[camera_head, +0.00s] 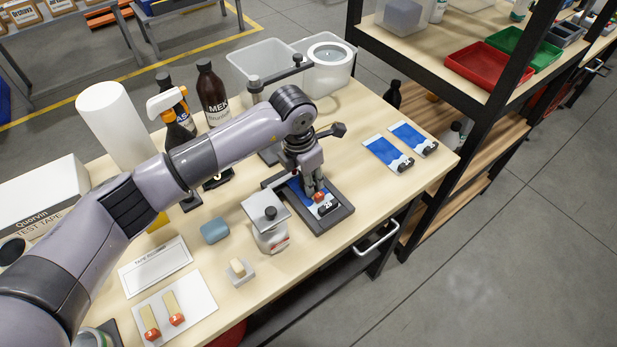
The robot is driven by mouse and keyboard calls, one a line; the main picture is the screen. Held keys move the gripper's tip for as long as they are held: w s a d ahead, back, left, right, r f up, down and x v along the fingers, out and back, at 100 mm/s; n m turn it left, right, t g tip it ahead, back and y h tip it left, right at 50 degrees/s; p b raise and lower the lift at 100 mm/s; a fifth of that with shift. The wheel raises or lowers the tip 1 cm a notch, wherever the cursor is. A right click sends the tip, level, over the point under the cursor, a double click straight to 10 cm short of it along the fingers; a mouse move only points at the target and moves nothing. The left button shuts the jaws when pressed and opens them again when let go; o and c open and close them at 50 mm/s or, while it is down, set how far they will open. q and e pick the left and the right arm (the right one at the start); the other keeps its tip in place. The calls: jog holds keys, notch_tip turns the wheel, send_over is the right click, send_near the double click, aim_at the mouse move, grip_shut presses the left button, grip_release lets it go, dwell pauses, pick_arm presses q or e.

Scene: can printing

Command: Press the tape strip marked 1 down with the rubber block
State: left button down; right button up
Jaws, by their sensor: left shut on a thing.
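My left gripper (316,191) reaches down over a dark print plate (340,217) that carries a blue printed sheet (327,209). It is shut at a small red tab (319,197), which looks like the end of a tape strip; its number cannot be read and the strip itself is mostly hidden by the fingers. A small beige block (238,266) sits on a light grey holder, and a blue-grey block (214,231) lies to the left of the plate. I cannot tell for sure which is the rubber block. My right gripper is not in view.
Two tape strips with red tabs (176,318) lie on a white card (203,300) at the front left. Bottles (212,95) stand behind my arm. Two blue printed sheets (382,151) lie right, with clear tabletop around them.

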pick_arm(q)
jog(key=shift+f, duration=0.1)
jog(key=shift+w+r+p, duration=0.1)
jog(key=shift+r+p, duration=0.45)
jog(key=shift+r, duration=0.4)
jog(key=shift+r+p, duration=1)
jog(key=shift+r, duration=1.6)
